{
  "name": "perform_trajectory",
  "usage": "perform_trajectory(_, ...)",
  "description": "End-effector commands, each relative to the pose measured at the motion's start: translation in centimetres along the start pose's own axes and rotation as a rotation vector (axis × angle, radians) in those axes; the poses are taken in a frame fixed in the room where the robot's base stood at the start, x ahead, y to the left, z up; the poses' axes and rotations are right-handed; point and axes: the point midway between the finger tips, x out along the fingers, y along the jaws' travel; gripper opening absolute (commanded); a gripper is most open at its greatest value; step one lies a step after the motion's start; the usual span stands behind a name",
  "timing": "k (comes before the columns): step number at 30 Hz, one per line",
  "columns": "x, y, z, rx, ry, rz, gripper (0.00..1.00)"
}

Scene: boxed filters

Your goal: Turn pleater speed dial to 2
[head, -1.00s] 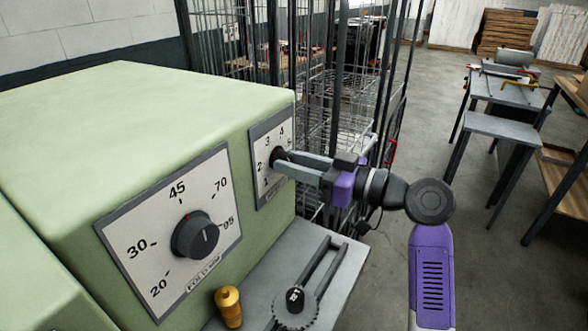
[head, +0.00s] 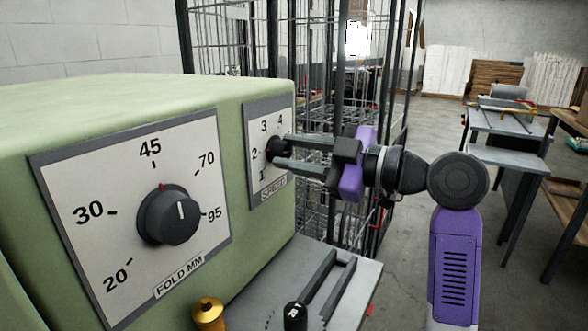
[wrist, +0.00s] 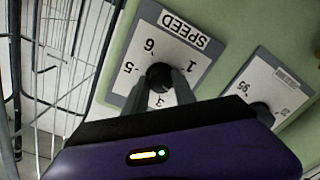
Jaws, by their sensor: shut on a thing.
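The speed dial is a small black knob (head: 276,149) on a white plate (head: 268,110) marked SPEED, on the green machine's right part in the head view. Numbers 1 to 4 show there; the wrist view shows the plate upside down with 1, 3, 5 and 6 around the knob (wrist: 159,77). My gripper (head: 283,154) is shut on the knob, with one grey finger on each side of it. The fingers hide part of the knob, and I cannot read where its pointer stands.
A larger FOLD MM dial (head: 170,214) is on the machine's left face. A brass knob (head: 208,314) and a black slotted bracket (head: 325,285) are below. A wire cage (head: 225,45) stands close behind. Open floor (head: 425,125) lies to the right.

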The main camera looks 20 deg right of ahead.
Motion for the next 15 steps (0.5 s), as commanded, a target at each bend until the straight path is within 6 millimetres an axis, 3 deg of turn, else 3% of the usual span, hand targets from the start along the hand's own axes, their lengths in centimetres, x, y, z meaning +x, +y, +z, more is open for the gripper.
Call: perform_trajectory(15, -0.01, -0.09, 0.05, -0.080, -0.005, -0.003, 0.00)
